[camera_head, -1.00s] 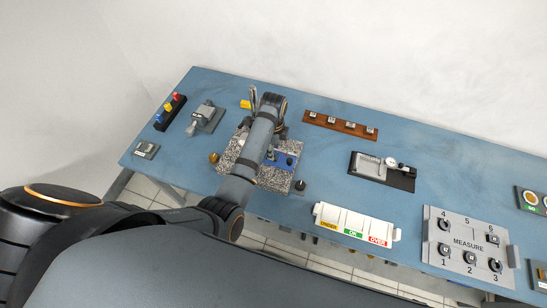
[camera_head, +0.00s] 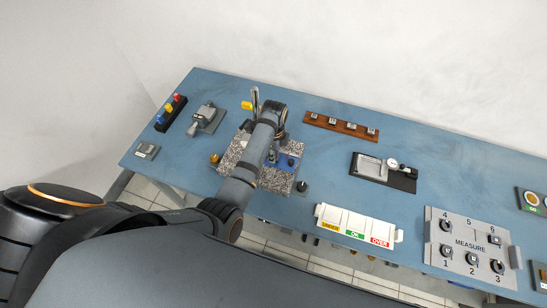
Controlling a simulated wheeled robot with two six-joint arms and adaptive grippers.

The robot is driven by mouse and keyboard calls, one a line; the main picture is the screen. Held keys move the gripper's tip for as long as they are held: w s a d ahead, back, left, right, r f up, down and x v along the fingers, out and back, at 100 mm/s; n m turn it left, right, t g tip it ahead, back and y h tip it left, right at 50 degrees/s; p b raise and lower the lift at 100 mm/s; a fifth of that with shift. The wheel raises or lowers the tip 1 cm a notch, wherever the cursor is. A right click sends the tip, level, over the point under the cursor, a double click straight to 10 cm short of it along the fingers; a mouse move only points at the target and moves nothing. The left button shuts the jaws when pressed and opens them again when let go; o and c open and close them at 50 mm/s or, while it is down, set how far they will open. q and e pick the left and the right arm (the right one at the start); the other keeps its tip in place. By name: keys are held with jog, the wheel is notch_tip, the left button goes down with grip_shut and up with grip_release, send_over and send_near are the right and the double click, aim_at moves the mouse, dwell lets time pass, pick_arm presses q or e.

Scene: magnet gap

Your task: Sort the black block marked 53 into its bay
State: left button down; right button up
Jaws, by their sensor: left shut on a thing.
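My left arm reaches over the speckled granite plate (camera_head: 231,158) in the head view. My left gripper (camera_head: 272,154) points down near a blue fixture (camera_head: 289,163) on that plate. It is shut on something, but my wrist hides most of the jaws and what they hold. I cannot make out the black block marked 53; no such number is readable. A white tray (camera_head: 338,222) has bays labelled UNDER, OK and OVER, and its bays look empty. A grey MEASURE panel (camera_head: 440,264) has numbered places with several small dark pieces. My right gripper is not in view.
A brown strip (camera_head: 351,131) with several small pieces lies behind. A black gauge fixture (camera_head: 402,181) stands right of centre. A grey device (camera_head: 207,118) and a rack with coloured pieces (camera_head: 170,112) stand left.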

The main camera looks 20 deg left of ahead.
pick_arm(q)
jog(key=shift+r+p, duration=0.3)
jog(key=shift+p, duration=0.05)
notch_tip(320, 180, up, 2)
jog(key=shift+r+p, duration=0.1)
jog(key=shift+p, duration=1.15)
jog(key=shift+r, duration=1.1)
